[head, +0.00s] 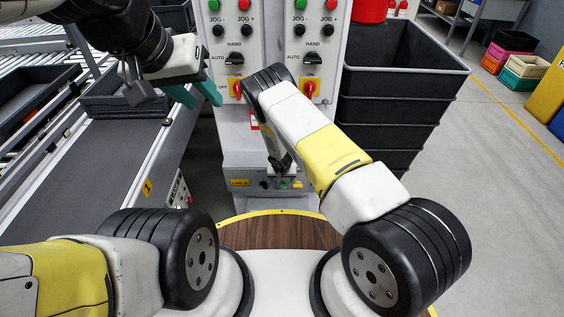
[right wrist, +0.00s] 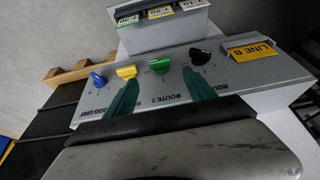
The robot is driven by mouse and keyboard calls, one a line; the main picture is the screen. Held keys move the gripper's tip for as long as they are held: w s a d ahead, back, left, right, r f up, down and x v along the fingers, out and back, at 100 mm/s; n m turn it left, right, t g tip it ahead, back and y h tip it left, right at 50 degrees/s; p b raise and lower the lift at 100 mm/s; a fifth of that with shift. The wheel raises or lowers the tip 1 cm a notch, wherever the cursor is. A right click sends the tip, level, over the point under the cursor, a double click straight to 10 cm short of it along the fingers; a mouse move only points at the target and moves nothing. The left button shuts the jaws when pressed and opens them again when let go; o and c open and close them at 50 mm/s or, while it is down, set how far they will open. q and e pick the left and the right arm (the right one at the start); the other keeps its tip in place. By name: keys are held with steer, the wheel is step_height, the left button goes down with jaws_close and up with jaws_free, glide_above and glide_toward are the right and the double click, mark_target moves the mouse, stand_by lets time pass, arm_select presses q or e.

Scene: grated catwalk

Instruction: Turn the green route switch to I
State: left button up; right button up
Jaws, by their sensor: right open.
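The green route switch (right wrist: 160,65) is a knob on a grey sloping panel (right wrist: 225,76), labelled ROUTE 2, in the right wrist view. It also shows small and partly hidden in the head view (head: 283,184). My right gripper (right wrist: 162,78) is open. Its teal fingers reach over the panel on either side of the green knob's line, with no clear contact. I cannot read which mark the knob points to. My left gripper (head: 204,98) is open and empty, up by the tall control cabinet, left of its red switch.
Beside the green knob are a yellow knob (right wrist: 126,72), a blue knob (right wrist: 97,80) and a black knob (right wrist: 200,57). A LINE B plate (right wrist: 251,50) is at the panel's end. Black stacked crates (head: 395,95) stand right; a conveyor (head: 85,165) runs left.

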mark_target(282, 186)
steer(key=x, duration=0.7)
steer(key=shift+f, duration=0.45)
steer(key=c, duration=1.4)
